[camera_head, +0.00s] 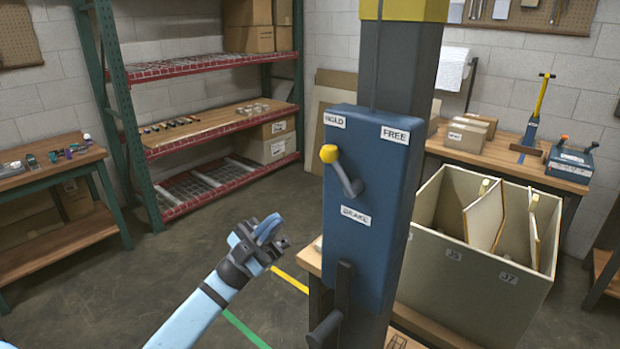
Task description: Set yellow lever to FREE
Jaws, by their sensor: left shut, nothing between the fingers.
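A blue brake box (345,255) is fixed to a dark upright post in the middle of the head view. Its lever (346,176) has a grey arm and a yellow knob (329,153). The lever tilts to the upper left, with its knob below the HOLD label (334,120). The FREE label (395,134) is at the upper right of the box, and a BRAKE label (355,215) is lower down. My left gripper (268,229) is shut and empty, left of the box and lower than the knob, apart from the lever. My right gripper is not in view.
A dark handle (328,325) sticks out below the box. A divided bin (478,285) stands right of the post. A workbench (510,160) with boxes and tools is behind it. Red shelves (200,64) stand at the back left. The space between gripper and box looks clear.

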